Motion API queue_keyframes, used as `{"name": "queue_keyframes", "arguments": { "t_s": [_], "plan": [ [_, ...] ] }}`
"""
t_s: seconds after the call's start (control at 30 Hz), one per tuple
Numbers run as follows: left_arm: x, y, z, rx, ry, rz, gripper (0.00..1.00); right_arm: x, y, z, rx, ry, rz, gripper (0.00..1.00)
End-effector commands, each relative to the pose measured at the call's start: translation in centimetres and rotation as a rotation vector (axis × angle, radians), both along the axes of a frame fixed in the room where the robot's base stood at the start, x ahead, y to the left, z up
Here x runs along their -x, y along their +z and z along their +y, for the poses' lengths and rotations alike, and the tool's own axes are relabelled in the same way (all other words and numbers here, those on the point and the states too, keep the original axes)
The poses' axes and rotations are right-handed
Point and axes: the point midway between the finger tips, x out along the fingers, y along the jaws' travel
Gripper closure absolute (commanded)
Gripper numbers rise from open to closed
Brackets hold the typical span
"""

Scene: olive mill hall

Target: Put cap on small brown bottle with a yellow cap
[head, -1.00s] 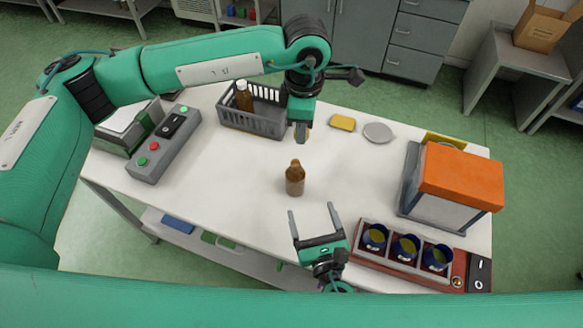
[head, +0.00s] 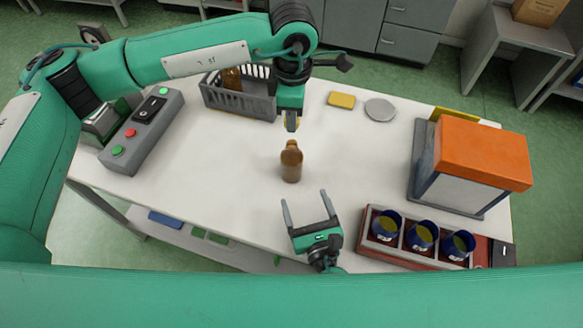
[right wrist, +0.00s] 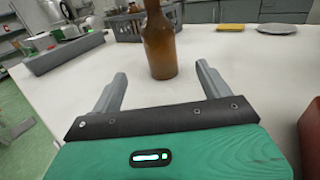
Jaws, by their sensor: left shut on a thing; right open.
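The small brown bottle (head: 291,165) stands upright on the white table, its top just below my left gripper in the head view. It also shows in the right wrist view (right wrist: 161,48), where its top is cut off. My left gripper (head: 291,124) points down and is shut on a small yellowish thing, likely the yellow cap (head: 286,122), mostly hidden by the fingers. A small gap shows between it and the bottle. My right gripper (head: 304,198) is open and empty, its fingers pointing toward the bottle without touching it.
A grey basket (head: 240,104) with another brown bottle (head: 232,79) stands behind. A yellow block (head: 341,100) and grey disc (head: 380,109) lie at the back. An orange-topped box (head: 483,152) and rack of blue cups (head: 408,254) stand right, a button box (head: 142,130) left.

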Motion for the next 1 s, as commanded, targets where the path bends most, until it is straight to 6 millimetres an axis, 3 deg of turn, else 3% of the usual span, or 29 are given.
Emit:
{"name": "queue_keyframes", "arguments": {
  "t_s": [0.47, 1.0],
  "plan": [
    [0.0, 0.0, 0.0, 0.0, 0.0, 0.0, 0.92, -0.8, 0.1, 0.2, 0.0, 0.0, -0.002, 0.21],
    [0.0, 0.0, 0.0, 0.0, 0.0, 0.0, 0.92, -9.6, 0.0, 2.8, 0.0, 0.0, -0.001, 0.21]
  ]
}}
